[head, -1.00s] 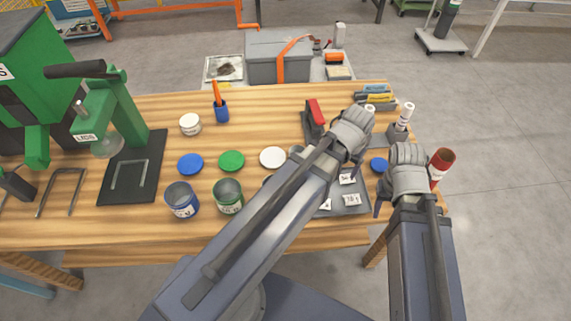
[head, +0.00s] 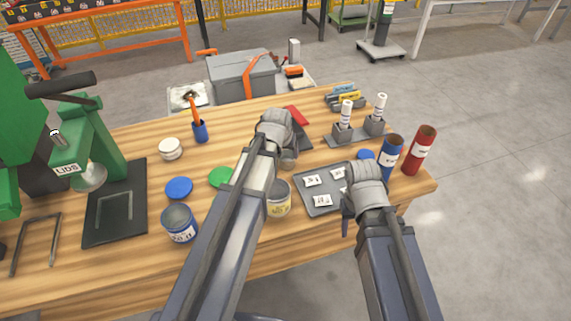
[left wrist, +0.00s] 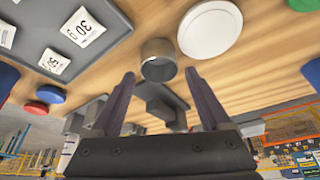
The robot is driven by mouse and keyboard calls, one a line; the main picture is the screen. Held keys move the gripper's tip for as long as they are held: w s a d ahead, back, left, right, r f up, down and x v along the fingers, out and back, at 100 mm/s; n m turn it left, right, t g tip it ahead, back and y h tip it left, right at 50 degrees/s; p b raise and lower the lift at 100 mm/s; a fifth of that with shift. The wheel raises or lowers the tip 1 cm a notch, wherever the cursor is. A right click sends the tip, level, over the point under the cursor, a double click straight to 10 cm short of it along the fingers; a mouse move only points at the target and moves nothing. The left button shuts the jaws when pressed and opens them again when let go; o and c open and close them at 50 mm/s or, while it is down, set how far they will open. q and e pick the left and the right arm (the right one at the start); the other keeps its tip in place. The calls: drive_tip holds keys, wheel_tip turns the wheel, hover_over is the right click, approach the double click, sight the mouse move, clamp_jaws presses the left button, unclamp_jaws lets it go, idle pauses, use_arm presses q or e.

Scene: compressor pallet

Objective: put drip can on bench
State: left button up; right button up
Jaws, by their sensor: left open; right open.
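The likely drip can is a small grey open cup (left wrist: 158,60), standing close to the dark base (left wrist: 160,100) of a red-topped device. In the head view the cup (head: 289,158) is partly hidden by my left gripper (head: 282,145). In the left wrist view my left gripper (left wrist: 160,100) is open, its two fingers pointing toward the cup, with nothing held. I cannot tell whether the cup stands on the base or on the wooden bench (head: 150,260). My right gripper (head: 352,205) is open beside the grey tray of packets, its tips partly hidden.
A white lid (left wrist: 210,28) lies beside the cup. The grey tray (head: 315,205) is to the right, and a yellow-labelled can (head: 278,197) is in front. Blue (head: 390,157) and red (head: 420,150) tubes stand at the right edge. Bare wood lies at front left.

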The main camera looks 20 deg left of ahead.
sight(287, 157)
use_arm(q)
drive_tip(key=shift+b+x, duration=0.3)
drive_tip(key=shift+x, duration=0.45)
use_arm(e)
drive_tip(key=shift+f, duration=0.7)
use_arm(q)
drive_tip(key=shift+f, duration=0.1)
use_arm(e)
drive_tip(key=shift+f, duration=0.1)
use_arm(q)
drive_tip(key=b+x, duration=0.4)
drive_tip(key=x, duration=0.1)
drive_tip(key=shift+w+d+b, duration=0.1)
drive_tip(key=shift+w+b, duration=0.2)
drive_tip(key=shift+b, duration=0.05)
use_arm(e)
wheel_tip(287, 157, down, 4)
drive_tip(key=shift+f, duration=0.15)
use_arm(q)
drive_tip(key=shift+c, duration=0.2)
drive_tip(key=c, duration=1.2)
drive_tip(key=shift+r, duration=0.3)
wheel_tip(287, 157, up, 10)
drive_tip(key=p, duration=1)
drive_tip(key=shift+f, duration=0.1)
use_arm(e)
wheel_tip(287, 157, up, 10)
